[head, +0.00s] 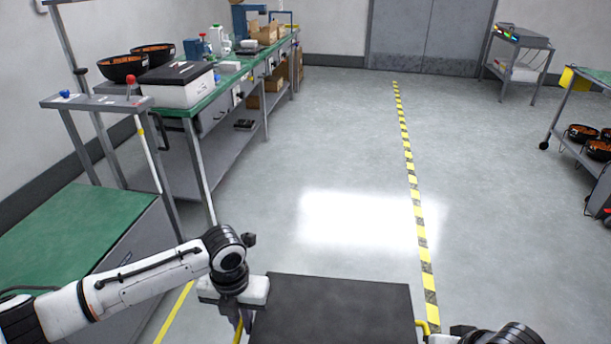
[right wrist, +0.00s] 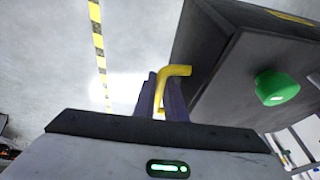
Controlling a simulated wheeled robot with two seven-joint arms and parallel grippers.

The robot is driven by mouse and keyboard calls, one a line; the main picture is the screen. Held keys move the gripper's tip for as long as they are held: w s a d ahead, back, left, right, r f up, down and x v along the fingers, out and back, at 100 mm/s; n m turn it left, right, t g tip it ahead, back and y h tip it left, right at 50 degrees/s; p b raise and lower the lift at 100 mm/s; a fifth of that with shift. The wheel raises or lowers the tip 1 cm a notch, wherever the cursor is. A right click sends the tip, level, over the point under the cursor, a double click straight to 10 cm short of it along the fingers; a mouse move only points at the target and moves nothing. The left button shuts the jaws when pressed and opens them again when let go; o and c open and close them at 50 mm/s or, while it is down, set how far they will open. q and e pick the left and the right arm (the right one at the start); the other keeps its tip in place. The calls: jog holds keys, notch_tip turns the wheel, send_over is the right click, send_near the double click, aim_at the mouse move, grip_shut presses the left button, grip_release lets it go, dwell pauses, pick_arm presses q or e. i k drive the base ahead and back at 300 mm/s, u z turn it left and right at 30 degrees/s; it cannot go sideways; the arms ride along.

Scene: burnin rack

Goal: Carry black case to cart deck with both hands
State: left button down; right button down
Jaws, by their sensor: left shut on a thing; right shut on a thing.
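The black case (head: 332,308) is at the bottom middle of the head view, its flat dark top facing up and its near part cut off. It has a yellow handle on each side. My left gripper (head: 239,318) is shut on the left handle, its fingertips partly hidden. In the right wrist view, my right gripper (right wrist: 164,98) is shut on the yellow right handle (right wrist: 175,72), with the dark case beside it at right. A green round knob (right wrist: 277,88) shows on the case side. The case appears held above the floor between both arms.
Wheeled grey carts stand at far right (head: 516,38) and right edge (head: 585,140), the nearer with black-orange bowls on its lower shelf. A green-topped bench (head: 215,95) runs along the left wall; a green surface (head: 75,235) is nearer. Open floor with a yellow-black stripe (head: 410,170) lies ahead.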

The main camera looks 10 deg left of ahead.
aim_at(64, 257)
jog(key=u, duration=0.25)
jog(key=i, duration=1.1)
jog(key=u, duration=0.85)
jog(key=i, duration=0.85)
jog(key=u, duration=1.35)
jog(key=i, duration=1.2)
jog(key=u, duration=0.55)
